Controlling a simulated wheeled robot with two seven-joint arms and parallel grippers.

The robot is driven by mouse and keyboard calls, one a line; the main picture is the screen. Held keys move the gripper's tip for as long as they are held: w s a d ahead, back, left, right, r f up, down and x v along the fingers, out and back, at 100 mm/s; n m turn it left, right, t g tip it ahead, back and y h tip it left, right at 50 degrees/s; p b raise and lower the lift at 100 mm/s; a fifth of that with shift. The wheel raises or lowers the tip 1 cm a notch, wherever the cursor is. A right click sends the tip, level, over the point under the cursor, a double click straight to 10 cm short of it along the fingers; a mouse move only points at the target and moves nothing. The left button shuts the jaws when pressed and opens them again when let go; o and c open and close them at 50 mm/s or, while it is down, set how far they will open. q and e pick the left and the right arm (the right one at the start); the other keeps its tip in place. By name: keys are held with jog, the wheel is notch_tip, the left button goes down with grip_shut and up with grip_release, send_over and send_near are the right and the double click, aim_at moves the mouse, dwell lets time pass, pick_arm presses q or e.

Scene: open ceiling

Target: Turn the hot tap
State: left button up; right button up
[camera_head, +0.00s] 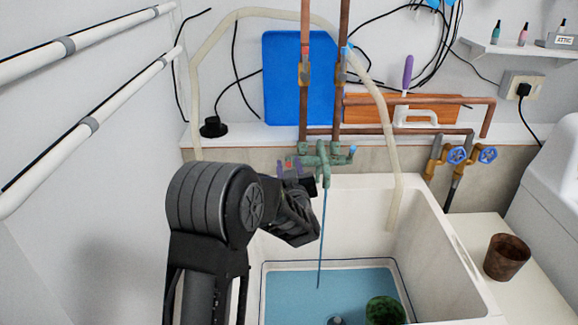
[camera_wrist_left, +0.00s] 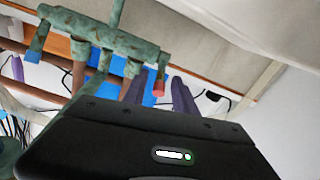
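The green, weathered tap (camera_head: 323,160) is on the wall above the sink. It has a blue-tipped handle (camera_head: 352,151) on the right in the head view. Its red-tipped hot handle (camera_wrist_left: 161,80) shows in the wrist view, where the blue-tipped handle is at upper left. My left gripper (camera_head: 290,164) is at the tap's left side. In the left wrist view its two purplish fingers (camera_wrist_left: 160,93) are apart, one on each side of the red tip, and I cannot tell whether they touch it. A thin blue stream runs from the spout. My right gripper is out of view.
The white sink (camera_head: 455,262) holds blue water and a dark green round thing (camera_head: 385,311). Copper pipes (camera_head: 341,85) and a pale hose (camera_head: 392,130) surround the tap. Blue valves (camera_head: 457,155) are at the right, and a brown pot (camera_head: 507,257) stands on the ledge.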

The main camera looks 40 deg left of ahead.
pick_arm(q)
jog(key=shift+c, duration=0.2)
grip_shut()
dwell(1.1)
